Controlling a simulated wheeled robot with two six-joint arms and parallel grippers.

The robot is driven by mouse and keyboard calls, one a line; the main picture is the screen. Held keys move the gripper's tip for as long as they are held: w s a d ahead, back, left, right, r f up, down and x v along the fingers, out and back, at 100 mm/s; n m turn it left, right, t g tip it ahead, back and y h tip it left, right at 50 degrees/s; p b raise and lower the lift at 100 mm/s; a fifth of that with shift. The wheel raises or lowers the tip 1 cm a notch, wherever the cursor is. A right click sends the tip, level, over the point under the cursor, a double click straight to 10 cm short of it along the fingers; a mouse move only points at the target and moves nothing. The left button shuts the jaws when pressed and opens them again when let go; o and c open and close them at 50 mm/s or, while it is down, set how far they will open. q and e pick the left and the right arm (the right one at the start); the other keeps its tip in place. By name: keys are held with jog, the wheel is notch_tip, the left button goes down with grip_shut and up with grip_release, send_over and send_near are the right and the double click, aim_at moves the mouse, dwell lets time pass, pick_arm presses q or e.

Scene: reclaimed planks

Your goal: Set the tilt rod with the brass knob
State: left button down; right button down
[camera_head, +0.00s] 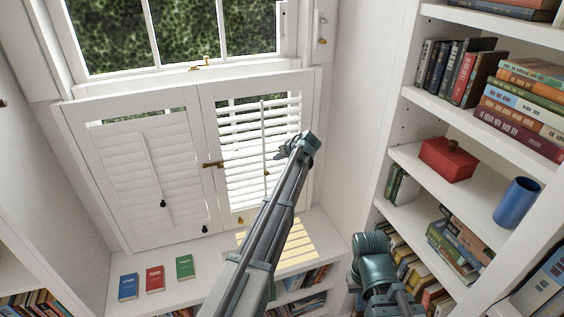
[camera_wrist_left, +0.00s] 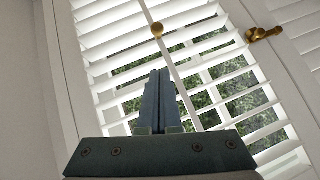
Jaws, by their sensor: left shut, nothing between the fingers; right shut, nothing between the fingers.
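In the left wrist view the brass knob (camera_wrist_left: 157,29) appears beyond my fingertips, and the rod (camera_wrist_left: 183,88) runs behind the fingers. My left gripper (camera_head: 281,153) is shut and empty, in front of the right shutter beside the rod; its fingers also show in the left wrist view (camera_wrist_left: 161,75). I see no contact with the knob. My right arm is at lower right; its gripper is not visible.
The left shutter (camera_head: 112,175) has a rod with a black knob (camera_head: 163,203) and nearly closed louvres. A brass latch (camera_head: 213,164) sits between the panels. Blue (camera_head: 128,287), red (camera_head: 155,279) and green (camera_head: 185,267) books lie on the sill. A bookcase (camera_head: 411,100) stands right.

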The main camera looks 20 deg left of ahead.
pick_arm(q)
jog(key=w+a+f+b, duration=0.1)
jog(key=a+f+b, duration=0.3)
jog(key=f+b, duration=0.2)
jog(key=shift+w+f, duration=0.25)
jog(key=shift+f, duration=0.5)
jog(key=shift+a, duration=0.1)
